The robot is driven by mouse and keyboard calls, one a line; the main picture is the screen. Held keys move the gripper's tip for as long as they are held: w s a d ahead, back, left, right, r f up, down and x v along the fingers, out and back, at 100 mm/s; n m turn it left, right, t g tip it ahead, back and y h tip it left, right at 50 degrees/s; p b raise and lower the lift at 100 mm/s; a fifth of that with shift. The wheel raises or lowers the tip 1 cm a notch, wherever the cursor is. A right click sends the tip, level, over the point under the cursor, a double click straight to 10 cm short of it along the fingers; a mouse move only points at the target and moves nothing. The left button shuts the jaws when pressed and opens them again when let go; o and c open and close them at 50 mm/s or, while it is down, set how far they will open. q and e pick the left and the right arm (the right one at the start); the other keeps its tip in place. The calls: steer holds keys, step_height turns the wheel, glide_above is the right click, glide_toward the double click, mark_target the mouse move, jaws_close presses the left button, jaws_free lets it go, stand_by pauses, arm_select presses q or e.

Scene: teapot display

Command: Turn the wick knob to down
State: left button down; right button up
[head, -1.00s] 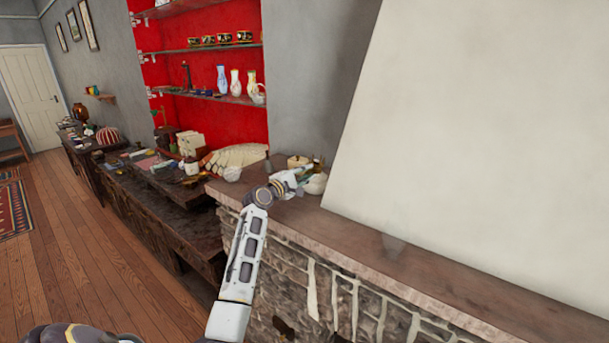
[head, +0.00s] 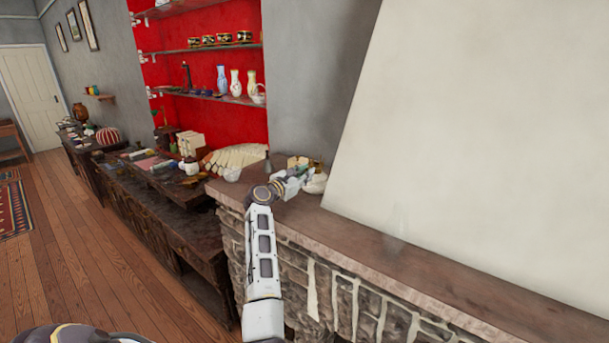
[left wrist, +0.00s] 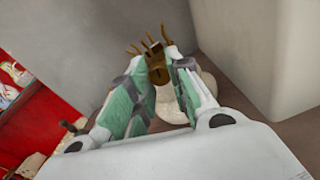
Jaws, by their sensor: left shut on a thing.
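A lamp with a brown, pronged burner (left wrist: 150,40) and a rounded white base (left wrist: 200,95) stands on the mantel, seen in the left wrist view. In the head view its white base (head: 314,184) shows just right of my left gripper (head: 301,174). In the left wrist view my left gripper (left wrist: 160,64) has its green-padded fingers on either side of a brown part low on the burner, shut on it. This part is where the wick knob sits; the fingers hide most of it, and its turn position cannot be told. My right gripper is not in view.
The stone fireplace's mantel (head: 360,232) runs to the lower right, mostly bare, with a faint clear glass shape (head: 399,232) on it. A large white chimney hood (head: 480,120) rises behind. A glass bowl (head: 232,174) and red shelves (head: 215,80) with vases are to the left.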

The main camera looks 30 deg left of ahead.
arm_select(q)
steer(key=shift+n, duration=1.6)
steer(key=c, duration=1.3)
jaws_free()
steer(key=shift+o, duration=0.2)
steer(key=shift+s+a, duration=0.15)
steer(key=shift+s, duration=1.85)
steer(key=shift+s+a, duration=0.2)
steer(key=shift+s, duration=1.75)
steer(key=shift+s+a, duration=0.15)
steer(key=shift+s, duration=1.85)
steer(key=shift+f, duration=0.1)
